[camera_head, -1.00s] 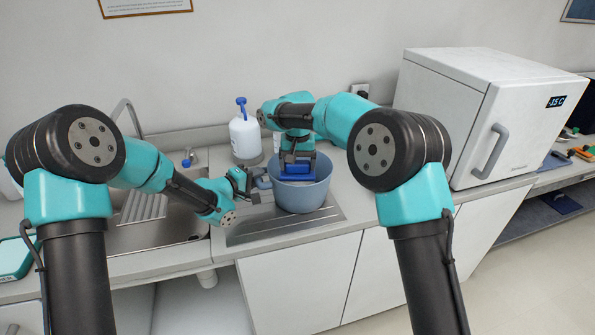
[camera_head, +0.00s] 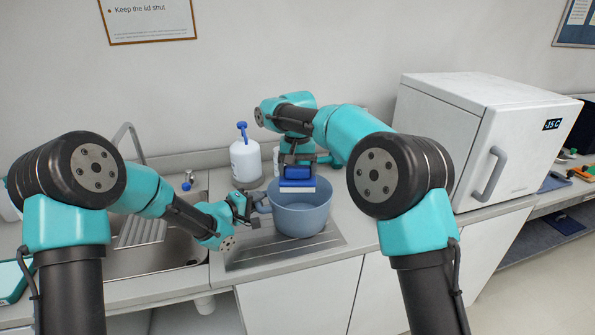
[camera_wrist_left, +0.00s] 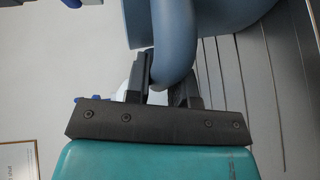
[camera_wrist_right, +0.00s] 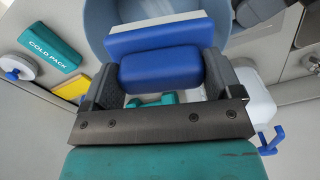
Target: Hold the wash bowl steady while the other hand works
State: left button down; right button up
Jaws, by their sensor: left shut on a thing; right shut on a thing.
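The wash bowl (camera_head: 303,221), blue-grey and round, stands upright on the ridged metal drainer. It also shows in the left wrist view (camera_wrist_left: 225,22). My left gripper (camera_head: 257,204) is shut on the bowl's loop handle (camera_wrist_left: 175,40), at the bowl's left side. My right gripper (camera_head: 298,165) is shut on a blue scrubber (camera_head: 299,181) with a white underside. The scrubber is at the bowl's rim level or above, over its back part. In the right wrist view the scrubber (camera_wrist_right: 160,69) lies between the fingers, with the bowl beyond it. The bowl's inside is mostly hidden.
A white bottle with a blue pump (camera_head: 245,161) stands behind the bowl. The sink (camera_head: 150,252) is to the left. A white cabinet (camera_head: 475,135) stands at the right. A teal cold pack box (camera_wrist_right: 50,47) shows in the right wrist view.

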pick_arm(q)
jog(key=c, duration=0.9)
grip_release()
jog(key=v, duration=1.2)
jog(key=shift+s, duration=0.1)
